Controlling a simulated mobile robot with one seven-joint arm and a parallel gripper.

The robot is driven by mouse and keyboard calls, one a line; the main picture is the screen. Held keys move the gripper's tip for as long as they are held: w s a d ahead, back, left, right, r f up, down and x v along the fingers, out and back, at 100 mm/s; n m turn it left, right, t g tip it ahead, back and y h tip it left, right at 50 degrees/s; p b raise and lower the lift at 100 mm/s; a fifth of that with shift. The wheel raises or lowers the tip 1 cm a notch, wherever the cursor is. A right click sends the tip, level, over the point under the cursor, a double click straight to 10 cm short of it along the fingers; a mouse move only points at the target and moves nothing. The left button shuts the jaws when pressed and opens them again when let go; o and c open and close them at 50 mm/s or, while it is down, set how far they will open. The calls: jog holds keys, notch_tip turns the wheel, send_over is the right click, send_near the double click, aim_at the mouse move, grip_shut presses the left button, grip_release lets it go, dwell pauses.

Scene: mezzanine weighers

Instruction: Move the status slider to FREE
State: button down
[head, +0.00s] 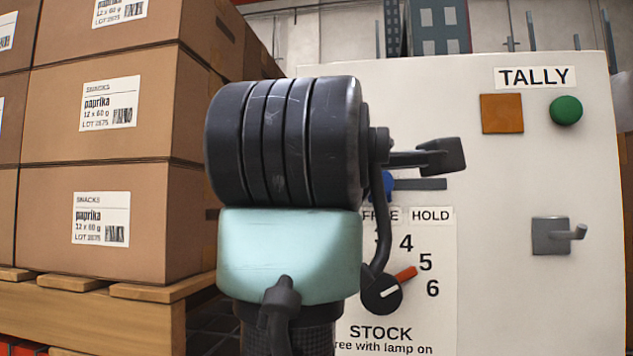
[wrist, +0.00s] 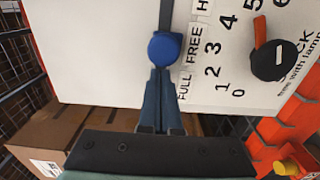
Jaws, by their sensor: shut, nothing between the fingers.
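The status slider's round blue knob (wrist: 165,47) sits on a dark slot (wrist: 167,12) in the white panel, level with the FREE label (wrist: 194,45) in the wrist view. The FULL label (wrist: 185,88) is on the gripper's side, and HOLD is at the top edge. My gripper (wrist: 161,82) is shut and empty, its fingertips right at the knob's FULL side; I cannot tell whether they touch. In the head view part of the blue knob (head: 388,184) shows above FREE (head: 380,215), with the slot (head: 425,184) running right; my wrist hides my fingers and FULL.
Stacked cartons (head: 100,120) on a pallet (head: 100,310) stand at left.

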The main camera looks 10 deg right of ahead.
jog(key=b+v, duration=0.2)
jog(key=v, duration=0.8)
jog(key=shift+w+a, duration=0.15)
jog(key=shift+a, duration=0.25)
dwell(0.4)
dwell(0.4)
notch_tip(320, 180, down, 11)
jog(key=w+a+m+t+y+b, duration=0.2)
jog(key=a+m+t+b, duration=0.1)
jog(key=m+t+b, duration=0.4)
jog(key=s+a+f+m+t+y+b, duration=0.1)
jog(key=s+f+m+t+y+b, duration=0.2)
jog(key=s+f+m+b, duration=0.4)
jog(key=shift+s+a+f+y+b, duration=0.3)
jog(key=shift+s+a+f+b, duration=0.05)
jog(key=shift+s+f, duration=0.85)
dwell(2.6)
